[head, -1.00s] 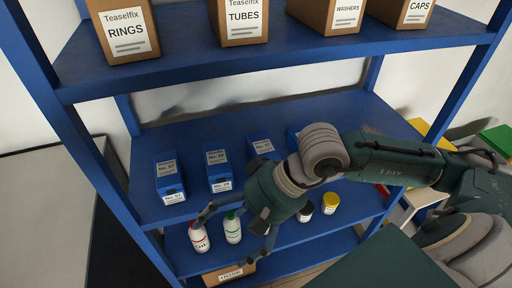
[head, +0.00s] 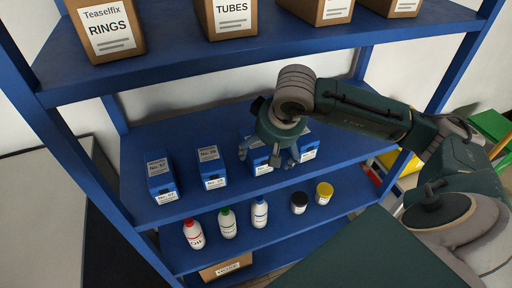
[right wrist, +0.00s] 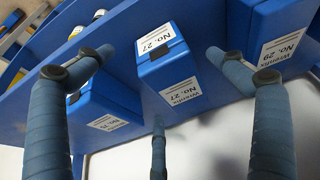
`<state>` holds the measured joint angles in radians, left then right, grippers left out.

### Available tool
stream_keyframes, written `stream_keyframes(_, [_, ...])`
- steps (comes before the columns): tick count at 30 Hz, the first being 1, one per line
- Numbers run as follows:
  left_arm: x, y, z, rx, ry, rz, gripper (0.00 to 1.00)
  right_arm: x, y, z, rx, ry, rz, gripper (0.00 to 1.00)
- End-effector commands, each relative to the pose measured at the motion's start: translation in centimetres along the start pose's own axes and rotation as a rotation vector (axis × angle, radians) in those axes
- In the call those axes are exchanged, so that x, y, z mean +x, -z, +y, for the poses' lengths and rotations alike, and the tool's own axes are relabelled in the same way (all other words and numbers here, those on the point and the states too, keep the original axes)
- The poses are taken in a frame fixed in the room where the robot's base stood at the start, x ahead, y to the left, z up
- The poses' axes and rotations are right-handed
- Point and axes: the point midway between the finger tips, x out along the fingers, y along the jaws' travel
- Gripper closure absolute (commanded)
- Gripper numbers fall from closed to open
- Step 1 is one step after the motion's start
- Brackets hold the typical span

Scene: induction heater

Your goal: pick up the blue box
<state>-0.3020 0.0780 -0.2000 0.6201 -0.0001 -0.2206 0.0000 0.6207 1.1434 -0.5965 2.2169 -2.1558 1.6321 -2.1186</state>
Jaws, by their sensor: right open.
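Several blue boxes with grey and white labels stand in a row on the middle shelf in the head view: one at the left (head: 161,180), one beside it (head: 211,170), one under my gripper (head: 259,161) and one to its right (head: 308,146). My right gripper (head: 268,157) is open, its fingers in front of and around the third box, which they partly hide. In the right wrist view a box marked No. 27 (right wrist: 165,75) lies between the spread fingers (right wrist: 155,70), with a box marked No. 29 (right wrist: 270,35) to its right. Contact cannot be told. My left gripper is out of view.
The blue shelf unit (head: 130,140) has cardboard boxes on top, such as the one marked RINGS (head: 105,30). Bottles, like the red-capped one (head: 194,234), and jars, like the yellow-lidded one (head: 324,193), stand on the shelf below. The upper shelf overhangs the blue boxes.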

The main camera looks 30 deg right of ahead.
Motion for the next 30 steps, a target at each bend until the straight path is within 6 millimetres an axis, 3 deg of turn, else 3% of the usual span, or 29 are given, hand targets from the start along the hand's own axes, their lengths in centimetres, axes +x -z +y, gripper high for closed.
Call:
stream_keyframes(6, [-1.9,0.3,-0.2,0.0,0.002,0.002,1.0,1.1,3.5,-0.1,0.005,0.001,-0.002,0.06])
stream_keyframes(9, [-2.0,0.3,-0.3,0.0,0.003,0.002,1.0,3.0,3.2,0.0,0.003,0.0,-0.007,0.06])
stream_keyframes(13, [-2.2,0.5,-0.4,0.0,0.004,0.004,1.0,4.2,3.2,0.0,0.001,-0.001,-0.003,0.06])
stream_keyframes(30, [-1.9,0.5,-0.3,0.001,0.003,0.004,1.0,4.5,3.2,0.0,0.001,0.0,0.0,0.06])
